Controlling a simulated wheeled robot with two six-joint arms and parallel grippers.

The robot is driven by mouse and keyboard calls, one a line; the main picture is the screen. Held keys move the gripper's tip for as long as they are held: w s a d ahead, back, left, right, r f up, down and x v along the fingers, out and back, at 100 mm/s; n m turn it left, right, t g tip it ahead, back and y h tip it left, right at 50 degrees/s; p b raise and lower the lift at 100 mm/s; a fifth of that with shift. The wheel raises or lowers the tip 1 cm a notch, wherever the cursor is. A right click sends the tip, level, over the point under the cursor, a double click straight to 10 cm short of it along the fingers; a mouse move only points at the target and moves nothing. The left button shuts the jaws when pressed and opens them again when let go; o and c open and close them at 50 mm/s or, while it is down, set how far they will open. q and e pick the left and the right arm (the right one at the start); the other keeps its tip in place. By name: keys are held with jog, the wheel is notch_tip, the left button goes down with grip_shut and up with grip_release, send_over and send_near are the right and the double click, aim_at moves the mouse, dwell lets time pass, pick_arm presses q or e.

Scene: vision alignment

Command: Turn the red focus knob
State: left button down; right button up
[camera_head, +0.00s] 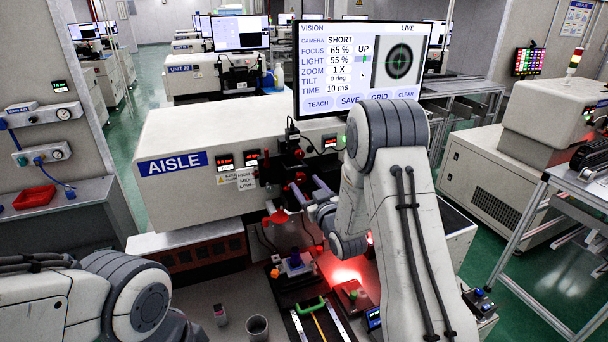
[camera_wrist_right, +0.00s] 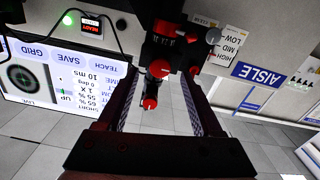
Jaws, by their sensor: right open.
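The black camera stand on the front of the white machine carries red knobs. One red knob (camera_wrist_right: 160,69) shows between the fingers of my right gripper (camera_wrist_right: 163,82) in the right wrist view, with a second red knob (camera_wrist_right: 150,103) close by. I cannot tell for sure which is the focus knob. In the head view my right gripper (camera_head: 305,184) is open in front of the stand, and red parts (camera_head: 298,177) show by its fingers. No contact is clear. My left arm is at the lower left; its gripper is out of view.
The monitor (camera_head: 360,68) above the machine reads focus 65%, light 55%, zoom 1 X, with a ringed target picture. The white AISLE machine (camera_head: 185,190) stands behind. On the bench are a grey cup (camera_head: 257,327), a green handle (camera_head: 310,305) and a red-lit block (camera_head: 351,291).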

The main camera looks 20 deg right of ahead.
aim_at(300, 176)
jog(key=shift+w+p, duration=0.35)
jog(key=shift+w, duration=0.85)
grip_shut()
jog(key=shift+a+f+n+b, duration=0.1)
jog(key=shift+f+n+b, duration=0.15)
jog(key=shift+b, duration=0.6)
jog(key=n+b, duration=0.5)
jog(key=b, duration=0.4)
jog(key=shift+r+n+b, duration=0.15)
jog(key=shift+n+b, duration=0.5)
jog(key=shift+b, duration=0.2)
grip_release()
